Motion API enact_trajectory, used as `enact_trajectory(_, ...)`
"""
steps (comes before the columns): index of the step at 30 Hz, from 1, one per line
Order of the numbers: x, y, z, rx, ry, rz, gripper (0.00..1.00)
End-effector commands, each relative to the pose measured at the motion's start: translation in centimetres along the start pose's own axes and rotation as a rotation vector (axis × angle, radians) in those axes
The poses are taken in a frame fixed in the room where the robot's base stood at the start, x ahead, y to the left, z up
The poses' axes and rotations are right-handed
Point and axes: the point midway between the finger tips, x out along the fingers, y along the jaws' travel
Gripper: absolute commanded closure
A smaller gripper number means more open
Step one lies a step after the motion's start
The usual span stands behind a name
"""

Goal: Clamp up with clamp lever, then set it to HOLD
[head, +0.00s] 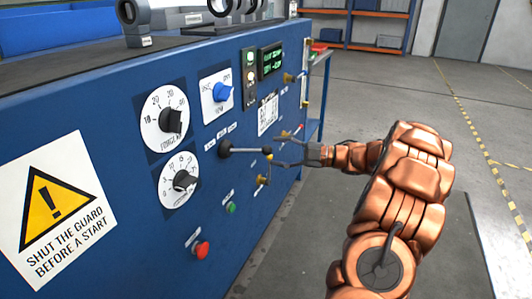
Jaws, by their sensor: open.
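A lever with a black round hub (225,148) is on the blue control panel. Several small labels sit above the hub, too small to read, so I cannot be sure that this is the clamp lever. My gripper (281,150) is open, at the right of the rod's tip, with its fingers pointing left toward the panel. The tip is close to or between the fingers; contact cannot be told. No held thing shows.
Below are a green button (231,208), a red button (202,250) and a brass-coloured lever (262,180). Open floor lies right.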

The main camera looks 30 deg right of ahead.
Motion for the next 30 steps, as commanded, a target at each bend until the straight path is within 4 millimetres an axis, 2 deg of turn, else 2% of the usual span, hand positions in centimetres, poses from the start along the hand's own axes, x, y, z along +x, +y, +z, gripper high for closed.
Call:
enact_trajectory(3,1.8,-0.1,0.0,0.001,0.002,-0.002,0.42)
enact_trajectory(9,3.5,-0.1,0.0,0.001,0.001,-0.002,0.42)
enact_trajectory(21,4.0,-0.1,0.0,0.001,0.000,-0.001,0.42)
enact_trajectory(30,4.0,-0.1,0.0,0.001,0.000,-0.001,0.73)
